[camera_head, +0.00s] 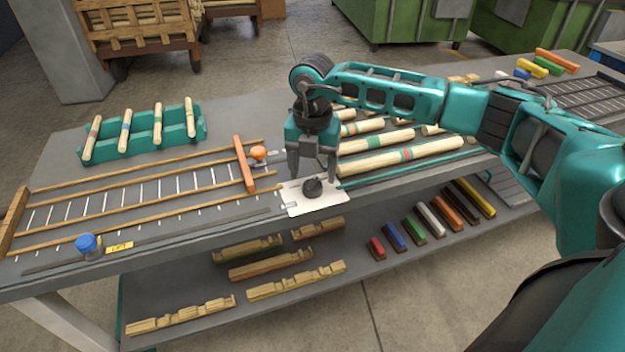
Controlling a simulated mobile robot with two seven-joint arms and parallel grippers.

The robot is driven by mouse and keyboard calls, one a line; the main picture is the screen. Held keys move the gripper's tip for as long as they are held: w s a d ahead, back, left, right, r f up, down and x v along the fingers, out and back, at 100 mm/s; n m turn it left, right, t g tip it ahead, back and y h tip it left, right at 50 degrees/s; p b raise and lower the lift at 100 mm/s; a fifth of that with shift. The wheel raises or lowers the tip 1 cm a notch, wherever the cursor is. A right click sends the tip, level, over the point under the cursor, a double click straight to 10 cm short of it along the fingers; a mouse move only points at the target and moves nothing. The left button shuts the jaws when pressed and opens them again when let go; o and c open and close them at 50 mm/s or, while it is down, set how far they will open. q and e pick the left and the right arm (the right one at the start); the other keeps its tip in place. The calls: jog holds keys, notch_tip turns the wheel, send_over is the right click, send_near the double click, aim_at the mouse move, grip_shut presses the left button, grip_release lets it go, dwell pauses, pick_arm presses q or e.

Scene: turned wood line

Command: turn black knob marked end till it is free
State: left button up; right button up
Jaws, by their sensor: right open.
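The black knob (312,187) stands on a white plate (329,200) at the front edge of the bench, near the middle of the view. Any marking on it is too small to read. My right gripper (313,174) points down just above the knob, its two fingers apart, one to each side. Nothing shows between the fingers higher up. I cannot tell whether the fingertips touch the knob. My left gripper is not in view.
Turned wooden rods (400,157) lie right of the gripper. A teal rack (188,134) holds more rods. A lower shelf holds wooden pieces.

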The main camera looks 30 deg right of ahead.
aim_at(313, 181)
jog(key=shift+f, duration=1.75)
jog(key=c, duration=1.1)
jog(key=shift+o, duration=0.2)
